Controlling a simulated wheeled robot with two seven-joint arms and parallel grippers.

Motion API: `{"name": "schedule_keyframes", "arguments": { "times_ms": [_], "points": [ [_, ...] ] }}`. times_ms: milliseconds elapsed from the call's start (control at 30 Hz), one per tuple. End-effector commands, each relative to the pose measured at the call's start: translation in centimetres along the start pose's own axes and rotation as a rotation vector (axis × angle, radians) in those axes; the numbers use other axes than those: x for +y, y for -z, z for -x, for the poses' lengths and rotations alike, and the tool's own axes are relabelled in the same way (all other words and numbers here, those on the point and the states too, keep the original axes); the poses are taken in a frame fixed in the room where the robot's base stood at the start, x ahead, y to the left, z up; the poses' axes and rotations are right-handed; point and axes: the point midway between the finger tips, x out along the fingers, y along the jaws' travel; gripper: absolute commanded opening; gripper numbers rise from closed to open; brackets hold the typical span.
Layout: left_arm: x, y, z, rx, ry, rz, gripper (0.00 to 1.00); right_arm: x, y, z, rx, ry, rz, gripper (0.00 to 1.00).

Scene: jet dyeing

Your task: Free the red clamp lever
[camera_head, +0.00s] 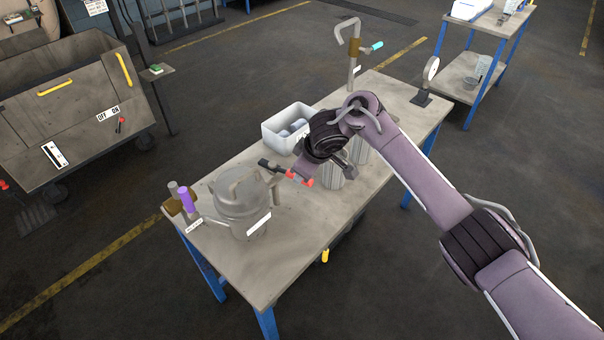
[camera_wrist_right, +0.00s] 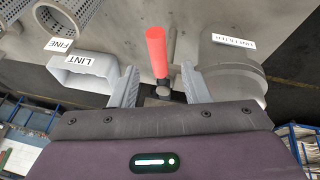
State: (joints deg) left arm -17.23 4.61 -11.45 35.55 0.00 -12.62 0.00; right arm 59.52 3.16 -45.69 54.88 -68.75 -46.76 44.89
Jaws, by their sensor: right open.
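The red clamp lever (camera_wrist_right: 157,52) stands between the fingers of my right gripper (camera_wrist_right: 159,88) in the right wrist view, with a dark grey base below its red handle. The fingers are open, one on each side, and a gap shows on both sides. In the head view my right gripper (camera_head: 300,176) is beside the grey filter housing (camera_head: 240,205), and red parts of the lever (camera_head: 307,182) show partly hidden behind it. The housing also shows at the right of the wrist view (camera_wrist_right: 232,72), with a white label. My left gripper is not in view.
A pale LINT bin (camera_wrist_right: 88,76) stands close to the left finger; it shows behind the arm in the head view (camera_head: 285,128). Perforated baskets (camera_head: 330,174) stand right of the gripper. A purple-handled part (camera_head: 186,199) stands at the table's left end. The table's front edge is clear.

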Motion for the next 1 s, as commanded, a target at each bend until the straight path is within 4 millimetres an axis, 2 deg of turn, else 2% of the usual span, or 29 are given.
{"name": "schedule_keyframes", "arguments": {
  "times_ms": [133,333,800,867,1000],
  "points": [
    [0.0,0.0,-0.1,0.001,0.0,-0.001,0.42,0.1,0.0,2.3,0.001,-0.002,0.0,0.42],
    [0.0,0.1,-0.1,0.001,0.0,-0.001,0.42,0.0,-0.1,3.5,-0.001,-0.002,0.0,0.42],
    [0.0,0.1,-0.1,0.001,0.0,-0.001,0.42,-0.1,-0.1,3.3,0.003,-0.001,-0.001,0.42],
    [0.0,0.1,-0.1,0.001,0.0,-0.001,0.42,-0.7,-0.1,2.9,0.015,0.0,-0.005,0.42],
    [0.0,0.1,-0.1,0.001,0.0,-0.001,0.42,-3.2,-0.1,1.3,0.081,-0.008,-0.031,0.42]
  ]
}}
